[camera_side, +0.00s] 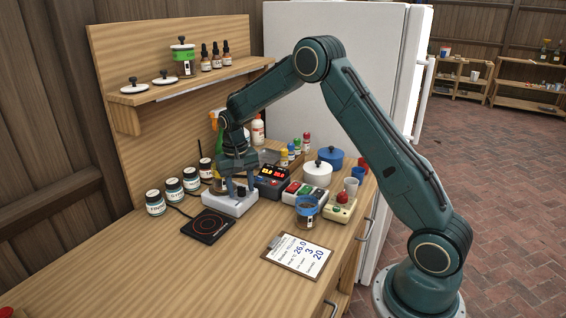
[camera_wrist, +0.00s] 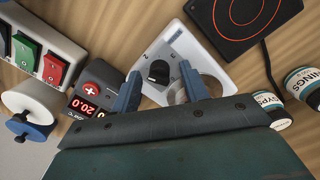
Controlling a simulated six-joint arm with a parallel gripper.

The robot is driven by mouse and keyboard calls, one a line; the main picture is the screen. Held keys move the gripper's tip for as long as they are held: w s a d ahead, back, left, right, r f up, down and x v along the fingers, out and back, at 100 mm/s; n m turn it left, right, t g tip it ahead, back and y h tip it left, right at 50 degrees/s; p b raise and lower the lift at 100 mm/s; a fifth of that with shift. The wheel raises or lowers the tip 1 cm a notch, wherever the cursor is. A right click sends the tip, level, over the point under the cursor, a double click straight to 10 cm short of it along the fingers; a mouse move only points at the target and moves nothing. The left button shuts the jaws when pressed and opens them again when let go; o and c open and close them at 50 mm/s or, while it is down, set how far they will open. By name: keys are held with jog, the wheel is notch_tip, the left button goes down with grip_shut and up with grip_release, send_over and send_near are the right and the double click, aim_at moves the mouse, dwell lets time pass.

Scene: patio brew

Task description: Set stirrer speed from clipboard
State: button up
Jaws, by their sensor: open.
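The clipboard (camera_side: 298,253) lies near the front of the bench in the side view; its sheet shows 26.0, 3 and 20. The stirrer (camera_side: 231,203) is a light box at the back, left of the centre. In the wrist view the stirrer (camera_wrist: 190,62) shows a black knob (camera_wrist: 159,72) with a white pointer line, and a number 2 is printed beside it. My gripper (camera_wrist: 158,73) is open, with one blue finger on each side of the knob, and it is above the stirrer in the side view (camera_side: 239,190). Contact with the knob cannot be told.
A black hotplate (camera_side: 209,226) is left of the stirrer, with several labelled jars (camera_side: 173,190) behind it. A controller with red digits (camera_side: 272,178) and a switch box (camera_side: 305,196) are to the right.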

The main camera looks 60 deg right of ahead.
aim_at(239, 187)
jog(key=shift+r, duration=0.15)
notch_tip(239, 187, up, 14)
jog(key=shift+w+a+f, duration=0.2)
jog(key=shift+a+f, duration=0.05)
jog(key=shift+a, duration=0.05)
dwell(0.6)
jog(key=n, duration=0.3)
jog(key=d+n, duration=0.1)
jog(key=n, duration=0.2)
jog(key=n+y, duration=0.1)
jog(key=n, duration=0.1)
jog(key=shift+s+d+n, duration=0.25)
jog(key=shift+s+n, duration=0.05)
jog(key=shift+n, duration=0.1)
jog(key=shift+f, duration=0.1)
jog(key=f, duration=1.3)
jog(key=shift+a+f, duration=0.3)
jog(key=shift+f, duration=0.05)
jog(key=shift+c, duration=0.5)
